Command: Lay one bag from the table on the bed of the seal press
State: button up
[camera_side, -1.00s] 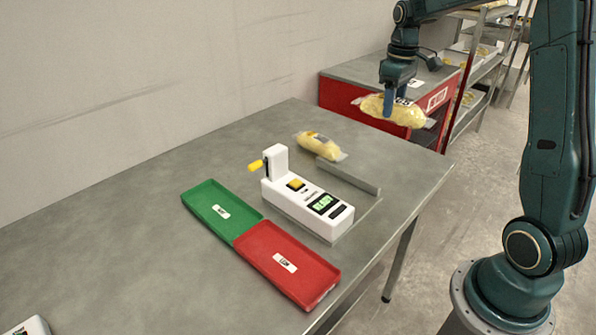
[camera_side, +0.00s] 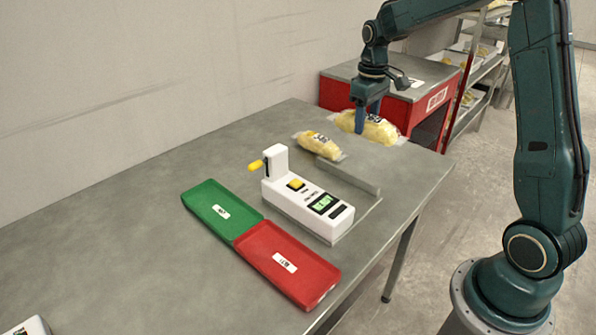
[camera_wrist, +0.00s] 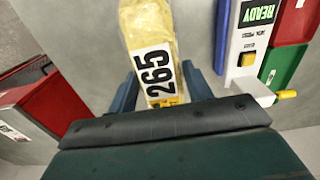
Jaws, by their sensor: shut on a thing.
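My gripper (camera_side: 366,122) is shut on a yellow bag (camera_side: 384,131) and holds it near the far right side of the table. In the wrist view the held bag (camera_wrist: 148,25) shows a white label reading 265 between the fingers. The white seal press (camera_side: 305,205) has a yellow button, a yellow lever and a lit display; in the wrist view its display (camera_wrist: 258,12) reads READY. A second yellow bag (camera_side: 317,145) lies just behind the press, left of the held bag. Whether the held bag touches anything below is hard to tell.
A low grey rail (camera_side: 347,178) stands along the right of the press. A green tray (camera_side: 210,200) and a red tray (camera_side: 300,278) lie in front. A red cabinet (camera_side: 345,95) stands behind the table. The table's left side is mostly clear.

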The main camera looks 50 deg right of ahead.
jog(key=w+a+f, duration=0.3)
jog(key=a+f, duration=0.2)
jog(key=a, duration=0.2)
jog(key=shift+a, duration=0.35)
jog(key=shift+f, duration=0.1)
jog(key=shift+f, duration=4.6)
jog(key=o, duration=1.2)
jog(key=shift+r, duration=0.15)
